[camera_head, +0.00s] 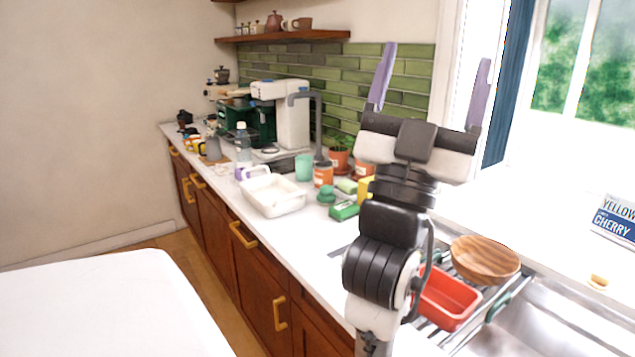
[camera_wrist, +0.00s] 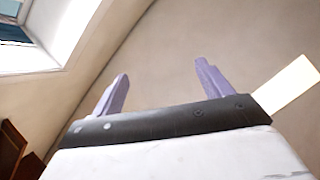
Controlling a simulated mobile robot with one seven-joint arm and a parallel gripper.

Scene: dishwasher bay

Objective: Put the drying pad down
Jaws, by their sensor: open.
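My gripper (camera_head: 433,55) is raised high above the counter in the head view, its two purple fingers spread wide and pointing up. In the wrist view my gripper (camera_wrist: 161,70) is open, with nothing between the fingers. I cannot clearly make out a drying pad in either view. A flat grey patch (camera_head: 339,252) shows on the white counter (camera_head: 312,262) just left of my arm. My arm hides part of that area, and I cannot tell if the patch is the pad.
A white basin (camera_head: 273,197), an orange jar (camera_head: 323,175) and a green box (camera_head: 344,210) stand on the counter. A red tub (camera_head: 447,298) and a wooden bowl (camera_head: 485,260) sit by the steel sink (camera_head: 550,320). A white surface (camera_head: 100,305) fills the lower left.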

